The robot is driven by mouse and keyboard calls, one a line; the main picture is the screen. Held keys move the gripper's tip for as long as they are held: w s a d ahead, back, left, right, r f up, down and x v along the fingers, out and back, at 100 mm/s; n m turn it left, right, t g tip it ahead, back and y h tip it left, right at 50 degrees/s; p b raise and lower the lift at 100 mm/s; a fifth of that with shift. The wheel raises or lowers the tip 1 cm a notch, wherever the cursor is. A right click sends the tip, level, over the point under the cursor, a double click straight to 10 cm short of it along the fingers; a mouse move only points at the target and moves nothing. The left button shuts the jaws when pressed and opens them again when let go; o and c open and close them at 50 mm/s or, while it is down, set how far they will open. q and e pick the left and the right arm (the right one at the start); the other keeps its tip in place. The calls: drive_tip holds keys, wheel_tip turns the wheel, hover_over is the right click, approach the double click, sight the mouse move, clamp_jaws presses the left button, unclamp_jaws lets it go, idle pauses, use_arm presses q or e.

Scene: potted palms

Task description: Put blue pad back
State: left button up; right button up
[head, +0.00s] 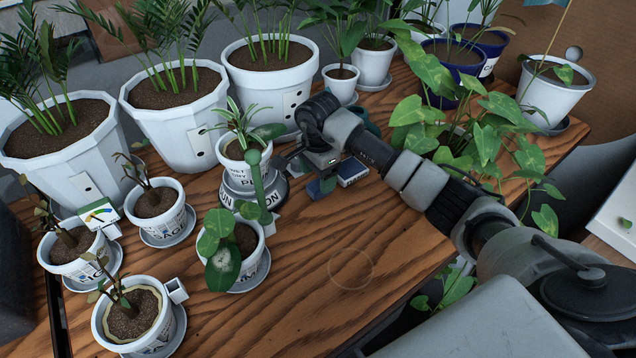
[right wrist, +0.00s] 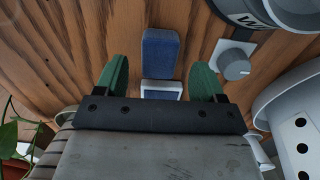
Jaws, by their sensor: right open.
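The blue pad (right wrist: 161,52) lies on the wooden table in the right wrist view, with a pale, blue-faced block end (right wrist: 161,90) just below it in the picture. My right gripper (right wrist: 160,82) is open, its two green fingers on either side of the pad with gaps to both. Whether the fingers touch the table is unclear. My left gripper is not in view.
A small plant on a round lettered stand (head: 252,190) is close left of my right gripper. Large white palm pots (head: 180,125) stand behind, and a leafy plant (head: 470,130) is to the right. The wooden table (head: 330,265) is clear in front.

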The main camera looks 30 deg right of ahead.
sight(318, 184)
wheel_tip(318, 184, up, 8)
drive_tip(key=shift+r, duration=0.25)
idle(0.4)
